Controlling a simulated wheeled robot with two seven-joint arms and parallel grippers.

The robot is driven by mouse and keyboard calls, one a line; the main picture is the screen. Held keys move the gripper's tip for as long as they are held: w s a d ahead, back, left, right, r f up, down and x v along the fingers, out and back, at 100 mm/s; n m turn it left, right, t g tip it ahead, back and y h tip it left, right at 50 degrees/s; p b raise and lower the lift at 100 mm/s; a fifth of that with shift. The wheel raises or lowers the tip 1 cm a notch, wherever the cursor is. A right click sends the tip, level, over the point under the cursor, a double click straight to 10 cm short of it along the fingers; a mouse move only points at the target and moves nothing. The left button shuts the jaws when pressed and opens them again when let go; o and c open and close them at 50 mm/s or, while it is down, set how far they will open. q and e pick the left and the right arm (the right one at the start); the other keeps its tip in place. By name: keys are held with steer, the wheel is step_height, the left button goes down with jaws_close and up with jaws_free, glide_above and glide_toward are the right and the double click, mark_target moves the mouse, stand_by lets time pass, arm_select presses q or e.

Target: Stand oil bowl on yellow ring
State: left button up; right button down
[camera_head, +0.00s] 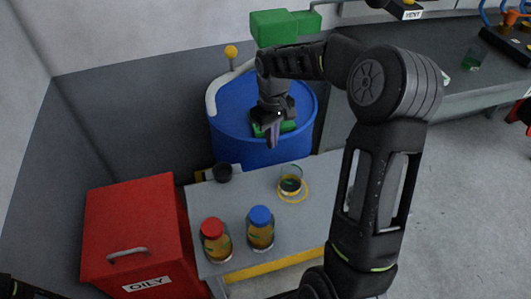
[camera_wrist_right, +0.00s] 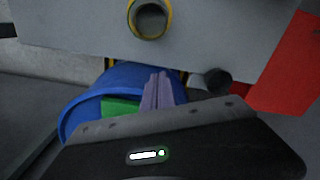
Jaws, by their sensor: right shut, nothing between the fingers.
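A clear glass bowl with dark liquid (camera_head: 290,184), which I take for the oil bowl, stands upright at the yellow ring (camera_head: 294,198) on the grey table. The ring shows around its foot. In the wrist view the bowl (camera_wrist_right: 150,20) is at the top edge, with the yellow ring (camera_wrist_right: 168,31) around it. My right gripper (camera_head: 272,137) is shut and empty, over the blue barrel behind the table, apart from the bowl. Its purple fingers (camera_wrist_right: 158,90) are together in the wrist view. My left gripper cannot be made out.
The blue barrel (camera_head: 235,110) holds something green (camera_head: 288,126). A red-lidded jar (camera_head: 215,241) and a blue-lidded jar (camera_head: 260,229) stand at the table's front. A black cup (camera_head: 222,173) is at its back left. A red OILY bin (camera_head: 135,225) stands left of the table (camera_head: 235,205).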

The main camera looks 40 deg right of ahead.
mark_target(284, 173)
steer(key=shift+w+r, duration=0.1)
stand_by(0.3)
step_height(284, 173, down, 10)
steer(key=shift+r+b, duration=0.1)
steer(key=shift+b, duration=0.35)
steer(key=s, duration=0.3)
steer(key=shift+s+d, duration=0.1)
steer(key=shift+d, duration=0.1)
steer(key=shift+s, duration=0.35)
steer(key=shift+s, duration=0.15)
steer(key=shift+s+d, duration=0.1)
steer(key=shift+s, duration=0.6)
